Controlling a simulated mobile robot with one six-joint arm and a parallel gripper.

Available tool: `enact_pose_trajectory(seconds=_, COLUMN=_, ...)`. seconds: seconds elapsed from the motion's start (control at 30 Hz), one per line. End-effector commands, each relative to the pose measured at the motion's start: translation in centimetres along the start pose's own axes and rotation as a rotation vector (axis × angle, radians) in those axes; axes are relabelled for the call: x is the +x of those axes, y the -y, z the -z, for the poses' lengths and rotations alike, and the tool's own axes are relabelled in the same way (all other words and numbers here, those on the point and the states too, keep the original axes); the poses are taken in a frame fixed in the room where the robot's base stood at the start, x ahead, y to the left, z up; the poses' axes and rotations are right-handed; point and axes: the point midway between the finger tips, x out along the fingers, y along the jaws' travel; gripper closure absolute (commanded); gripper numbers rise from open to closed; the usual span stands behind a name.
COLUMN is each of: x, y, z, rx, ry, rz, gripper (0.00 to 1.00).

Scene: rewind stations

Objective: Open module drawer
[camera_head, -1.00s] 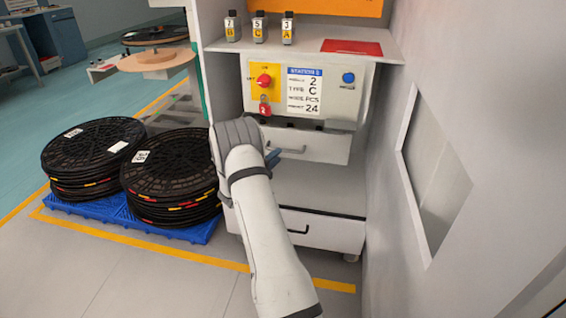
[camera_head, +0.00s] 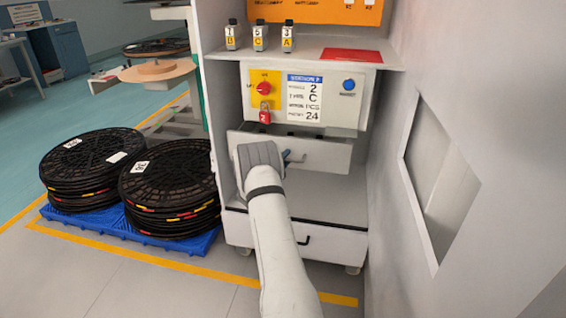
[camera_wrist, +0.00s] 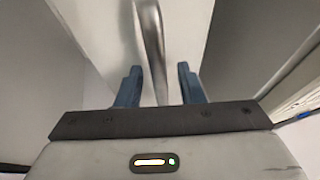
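In the wrist view the grey metal handle (camera_wrist: 150,38) runs down between the two blue fingers of my gripper (camera_wrist: 160,84). The fingers are open, with a gap to either side of the bar. In the head view only a blue fingertip of my gripper (camera_head: 287,156) shows, close to the handle.
The control panel (camera_head: 335,112) with a red padlock (camera_head: 265,117) sits just above. A lower drawer (camera_head: 335,246) is below. The cabinet wall (camera_head: 390,230) stands close on the right. Black reels (camera_head: 170,185) on a blue pallet (camera_head: 190,240) lie left.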

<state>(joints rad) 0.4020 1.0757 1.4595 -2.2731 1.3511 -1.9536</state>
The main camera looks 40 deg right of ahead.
Motion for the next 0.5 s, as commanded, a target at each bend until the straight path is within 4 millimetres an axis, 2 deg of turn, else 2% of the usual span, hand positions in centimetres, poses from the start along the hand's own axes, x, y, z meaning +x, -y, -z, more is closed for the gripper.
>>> enact_pose_trajectory(seconds=0.1, x=0.0, y=0.0, z=0.03, rx=0.0, ry=0.0, rz=0.0, gripper=0.67)
enact_pose_trajectory(seconds=0.5, x=0.02, y=-0.01, z=0.09, rx=0.0, ry=-0.001, rz=0.0, gripper=1.0)
